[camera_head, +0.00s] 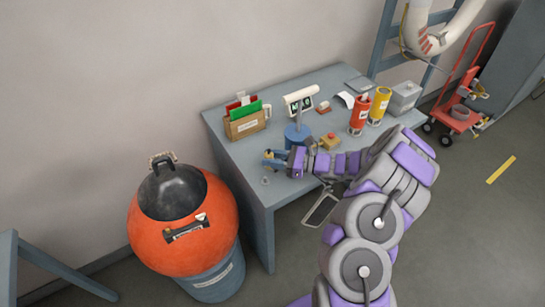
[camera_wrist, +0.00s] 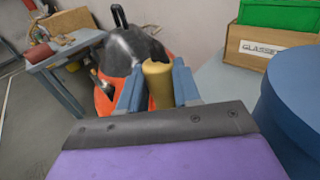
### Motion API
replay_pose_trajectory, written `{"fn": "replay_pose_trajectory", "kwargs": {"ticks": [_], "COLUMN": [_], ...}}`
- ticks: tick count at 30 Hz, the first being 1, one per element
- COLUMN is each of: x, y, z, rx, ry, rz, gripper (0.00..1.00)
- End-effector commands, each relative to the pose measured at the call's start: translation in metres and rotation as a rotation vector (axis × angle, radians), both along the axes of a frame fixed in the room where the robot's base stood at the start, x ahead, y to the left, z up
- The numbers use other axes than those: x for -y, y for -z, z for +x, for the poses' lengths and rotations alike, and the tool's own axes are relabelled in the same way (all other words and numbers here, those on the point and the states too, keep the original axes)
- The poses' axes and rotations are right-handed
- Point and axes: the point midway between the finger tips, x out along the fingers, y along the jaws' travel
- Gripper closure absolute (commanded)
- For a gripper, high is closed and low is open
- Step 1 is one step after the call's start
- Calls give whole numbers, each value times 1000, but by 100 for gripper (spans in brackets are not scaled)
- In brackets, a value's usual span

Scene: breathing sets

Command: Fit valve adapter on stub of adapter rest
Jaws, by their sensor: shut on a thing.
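My gripper (camera_head: 270,159) is above the table's near left part in the head view. In the wrist view its two blue fingers (camera_wrist: 157,90) are shut on a brass-yellow cylinder, which looks like the valve adapter (camera_wrist: 158,84). The cylinder stands up between the fingers; its lower end is hidden by the gripper. In the head view it is too small to make out clearly. A small pale round piece (camera_head: 265,181) lies on the table just below the gripper in the picture; I cannot tell if it is the adapter rest. No stub shows clearly.
A blue round base (camera_head: 297,134) stands close to my gripper and fills the wrist view's right edge (camera_wrist: 296,105). A wooden box (camera_head: 246,125) is behind on the table (camera_head: 229,150). Red (camera_head: 360,115) and yellow (camera_head: 380,106) cylinders stand right. An orange-topped drum (camera_head: 150,232) is left of the table.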

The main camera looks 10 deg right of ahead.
Motion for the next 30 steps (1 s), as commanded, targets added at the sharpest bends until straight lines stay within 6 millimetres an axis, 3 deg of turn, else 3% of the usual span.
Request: {"fn": "replay_pose_trajectory", "kwargs": {"ticks": [4,18,30], "x": [-6,3,-3], "y": [8,45,47], "z": [0,-1,0], "rx": [1,-2,0], "ry": [-4,-4,-3], "rz": [-3,7,0], "gripper": [100,100,100]}}
